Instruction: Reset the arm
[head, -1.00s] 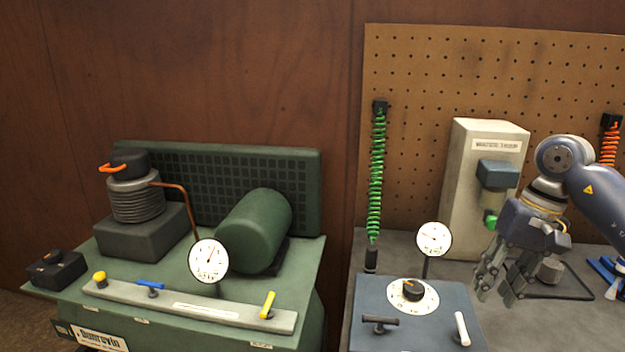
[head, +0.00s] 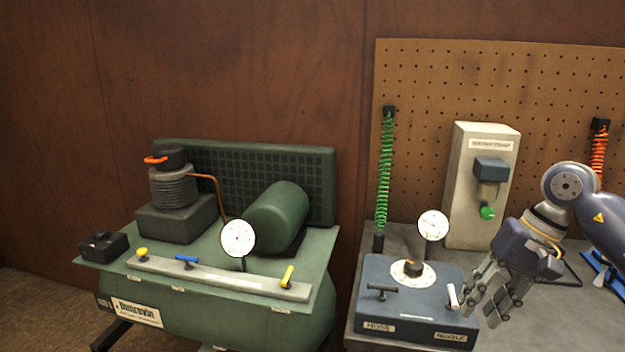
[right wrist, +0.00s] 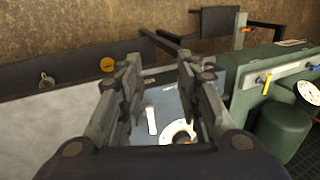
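My right gripper (head: 497,305) is at the right of the head view, pointing down over the front right part of the blue control box (head: 402,331). It is open and empty; in the right wrist view its two fingers (right wrist: 160,95) stand apart with a gap between them. Through the gap I see the white lever (right wrist: 151,121) and part of the white dial (right wrist: 180,130). In the head view the white lever (head: 452,296) stands just left of the fingers. My left gripper is not in view.
A green compressor (head: 215,325) with a gauge (head: 238,238) and coloured levers stands at the left. On the grey bench are a gauge (head: 433,225) and a beige unit (head: 480,190) with a green knob. Green (head: 384,170) and orange (head: 598,155) coiled hoses hang on the pegboard.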

